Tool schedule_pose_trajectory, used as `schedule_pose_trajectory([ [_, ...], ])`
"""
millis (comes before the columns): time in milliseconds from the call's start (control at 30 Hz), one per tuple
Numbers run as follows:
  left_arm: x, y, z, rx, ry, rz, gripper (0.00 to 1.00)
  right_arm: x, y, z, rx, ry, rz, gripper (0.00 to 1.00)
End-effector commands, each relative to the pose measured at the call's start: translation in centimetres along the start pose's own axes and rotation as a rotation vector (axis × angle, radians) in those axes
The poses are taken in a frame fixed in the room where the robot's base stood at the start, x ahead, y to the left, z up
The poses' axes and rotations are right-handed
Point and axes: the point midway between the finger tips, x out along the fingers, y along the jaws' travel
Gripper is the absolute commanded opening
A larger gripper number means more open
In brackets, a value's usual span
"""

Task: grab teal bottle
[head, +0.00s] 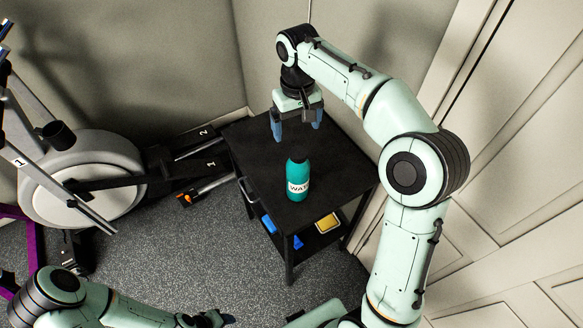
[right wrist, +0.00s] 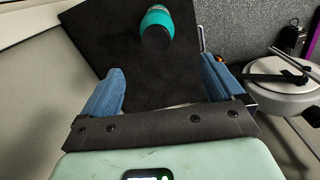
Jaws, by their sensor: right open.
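The teal bottle (head: 298,172) stands upright on a black table (head: 255,143) in the head view. It has a black cap and a white label with dark letters. My right gripper (head: 297,128) is above the back part of the table, fingers pointing down, open and empty, apart from the bottle. In the right wrist view the bottle (right wrist: 157,24) is at the top, beyond the two blue fingers of my right gripper (right wrist: 165,82). My left gripper (head: 212,319) is low at the bottom edge of the head view, and its jaws are not clear.
The table's lower shelf holds a yellow item (head: 327,223) and blue items (head: 269,224). An elliptical machine (head: 82,178) stands at the left. A panelled wall (head: 530,150) is close on the right. The tabletop around the bottle is clear.

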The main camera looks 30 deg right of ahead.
Motion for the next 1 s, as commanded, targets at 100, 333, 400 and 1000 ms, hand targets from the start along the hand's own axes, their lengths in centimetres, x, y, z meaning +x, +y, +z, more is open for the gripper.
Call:
schedule_pose_trajectory([
  [100, 1.1, -0.7, 1.0, -0.005, -0.013, -0.005, 0.51, 3.0, 0.1, 0.3, 0.000, -0.010, 0.001, 0.94],
  [333, 1.9, -1.3, 1.7, -0.008, -0.022, -0.008, 0.51, 6.8, 0.1, 0.2, 0.000, -0.007, 0.000, 0.94],
  [400, 2.0, -1.3, 1.7, -0.008, -0.023, -0.008, 0.51, 7.3, 0.1, 0.2, -0.001, -0.006, 0.000, 0.94],
  [1000, 2.6, -1.7, 2.1, -0.010, -0.027, -0.009, 0.51, 12.8, 0.5, 0.0, 0.000, -0.003, -0.001, 0.94],
])
